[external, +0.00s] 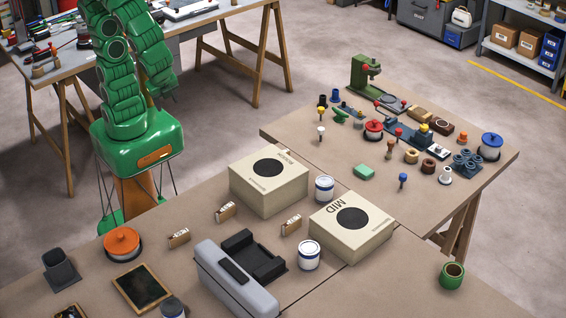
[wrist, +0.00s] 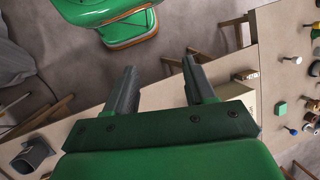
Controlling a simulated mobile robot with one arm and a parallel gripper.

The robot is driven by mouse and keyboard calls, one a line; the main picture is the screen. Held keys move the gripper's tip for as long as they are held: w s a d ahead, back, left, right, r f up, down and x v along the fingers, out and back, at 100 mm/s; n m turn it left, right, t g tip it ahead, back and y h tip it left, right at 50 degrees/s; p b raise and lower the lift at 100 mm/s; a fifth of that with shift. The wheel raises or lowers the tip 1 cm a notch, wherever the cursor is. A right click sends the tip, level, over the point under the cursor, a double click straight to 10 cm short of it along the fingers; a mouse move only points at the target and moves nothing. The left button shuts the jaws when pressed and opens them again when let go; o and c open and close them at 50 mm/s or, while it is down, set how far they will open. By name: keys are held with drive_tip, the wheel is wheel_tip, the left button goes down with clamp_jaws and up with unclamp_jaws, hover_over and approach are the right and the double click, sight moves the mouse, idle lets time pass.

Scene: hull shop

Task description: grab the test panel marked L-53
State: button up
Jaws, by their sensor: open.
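Three small panels, white-faced in tan holders, stand on the near table: a left one (external: 179,237), a middle one (external: 225,211) and a right one (external: 291,225). Their markings are too small to read, so I cannot tell which is L-53. In the wrist view my gripper (wrist: 160,64) is open, its two dark fingers apart with nothing between them. A small tan and white piece (wrist: 245,75) at the right may be one of the panels. In the external view I cannot make out my fingers clearly.
Two cream boxes, one at the back (external: 268,189) and one marked MID (external: 350,228), stand near the panels with white cans (external: 324,189). A grey case (external: 232,281) and an orange-lidded pot (external: 122,243) are in front. The right table (external: 330,165) is crowded.

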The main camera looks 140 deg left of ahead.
drive_tip(key=w+a+f+m+g+y, duration=0.1)
drive_tip(key=w+a+f+m+y, duration=0.15)
drive_tip(key=w, duration=0.75)
drive_tip(key=m+t+y, duration=0.3)
drive_tip(key=m+y, duration=0.5)
drive_tip(key=m, duration=0.5)
approach(225, 209)
drive_tip(key=shift+a+f, duration=0.15)
drive_tip(key=shift+a, duration=1.1)
drive_tip(key=shift+a+f+y, duration=0.2)
drive_tip(key=shift+f+y, duration=0.05)
drive_tip(key=shift+f+x, duration=0.2)
drive_tip(key=shift+x, duration=1.6)
drive_tip(key=shift+f+x, duration=0.15)
drive_tip(key=shift+x, duration=1.65)
drive_tip(key=shift+s+d, duration=0.15)
drive_tip(key=shift+d, duration=0.05)
clamp_jaws()
